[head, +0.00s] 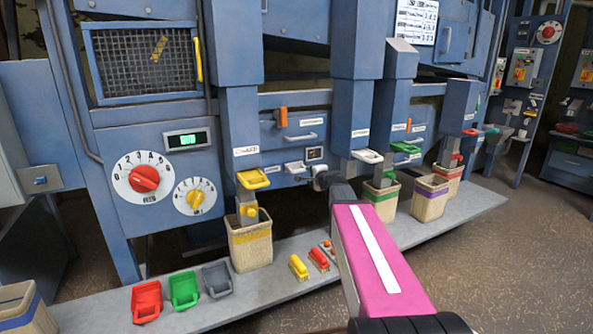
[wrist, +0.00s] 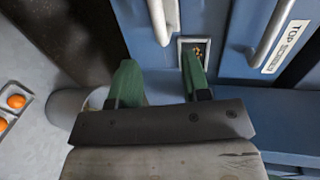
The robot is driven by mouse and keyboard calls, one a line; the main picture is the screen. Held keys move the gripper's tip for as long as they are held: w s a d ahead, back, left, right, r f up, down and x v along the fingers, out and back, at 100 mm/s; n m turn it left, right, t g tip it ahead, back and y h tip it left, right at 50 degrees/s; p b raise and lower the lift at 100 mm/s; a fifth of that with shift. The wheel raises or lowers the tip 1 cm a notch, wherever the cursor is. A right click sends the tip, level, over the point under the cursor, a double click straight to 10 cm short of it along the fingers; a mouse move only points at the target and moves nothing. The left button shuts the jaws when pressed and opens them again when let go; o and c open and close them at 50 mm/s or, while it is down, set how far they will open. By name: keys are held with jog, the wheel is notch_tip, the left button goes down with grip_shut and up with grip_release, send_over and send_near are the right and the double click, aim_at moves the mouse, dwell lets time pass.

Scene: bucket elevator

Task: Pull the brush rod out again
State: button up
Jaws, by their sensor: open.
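My gripper (head: 322,181) is at the end of my pink arm, close to the blue machine front between two bucket columns. In the wrist view its two green fingers (wrist: 157,72) stand apart with nothing between them. Beyond the fingers is a blue panel with a small framed window (wrist: 195,48) holding something orange. A grey rounded thing (wrist: 68,105) lies left of the fingers, partly hidden by my gripper. I cannot tell for certain which part is the brush rod; my gripper and arm may hide it.
A yellow-banded basket (head: 250,246) and a green-banded basket (head: 381,208) stand on the grey ledge (head: 215,322) on either side of my arm. Red, green and grey scoops (head: 147,301) and small yellow and red pieces (head: 298,267) lie at the front. Open floor is right.

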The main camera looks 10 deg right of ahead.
aim_at(300, 171)
jog(key=x, duration=1)
jog(key=shift+w+a+f, duration=0.1)
jog(key=shift+w+f, duration=0.05)
jog(key=shift+w, duration=0.1)
grip_shut()
